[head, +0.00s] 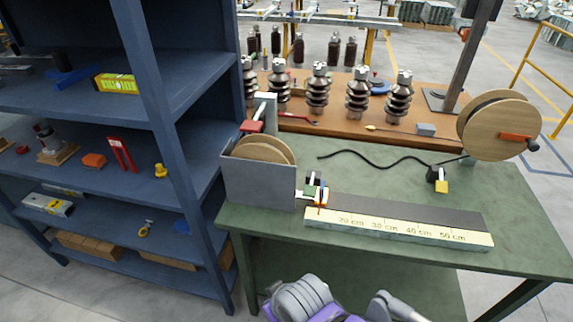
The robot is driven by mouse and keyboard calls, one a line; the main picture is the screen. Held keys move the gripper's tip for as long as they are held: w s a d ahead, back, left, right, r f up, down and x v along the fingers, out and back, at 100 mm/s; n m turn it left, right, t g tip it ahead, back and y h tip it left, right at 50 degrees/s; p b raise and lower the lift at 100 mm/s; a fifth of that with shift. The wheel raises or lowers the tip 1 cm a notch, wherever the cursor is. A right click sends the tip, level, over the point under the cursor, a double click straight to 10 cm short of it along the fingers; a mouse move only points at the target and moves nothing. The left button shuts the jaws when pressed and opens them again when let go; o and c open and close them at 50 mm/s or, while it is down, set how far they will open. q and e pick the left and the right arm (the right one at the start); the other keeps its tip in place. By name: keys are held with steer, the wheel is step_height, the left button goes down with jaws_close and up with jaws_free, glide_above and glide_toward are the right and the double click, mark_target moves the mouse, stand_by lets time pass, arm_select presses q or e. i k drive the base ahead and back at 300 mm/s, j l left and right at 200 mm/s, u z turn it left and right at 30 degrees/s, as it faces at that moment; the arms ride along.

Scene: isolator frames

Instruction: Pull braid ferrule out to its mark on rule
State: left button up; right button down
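A pale rule (398,233) with black marks reading 20, 30, 40 and 50 cm runs along the front edge of the green bench. A grey box (259,188) holding a wooden spool (263,149) stands at its left end. Between box and rule is a small cluster of white, green and red parts (311,192). The braid ferrule seems to be among these, near the rule's left end, but it is too small to tell apart. Neither gripper shows; only grey and purple parts of my own body are at the bottom edge.
A dark flat strip (405,213) lies behind the rule. A black cable (372,160) crosses the bench toward a wooden reel (499,126) at right. A small black and yellow device (440,182) stands behind the strip. Blue shelving (152,112) borders the left. Ribbed insulators (318,92) stand behind.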

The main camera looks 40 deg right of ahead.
mark_target(321, 199)
steer(key=z, duration=1.65)
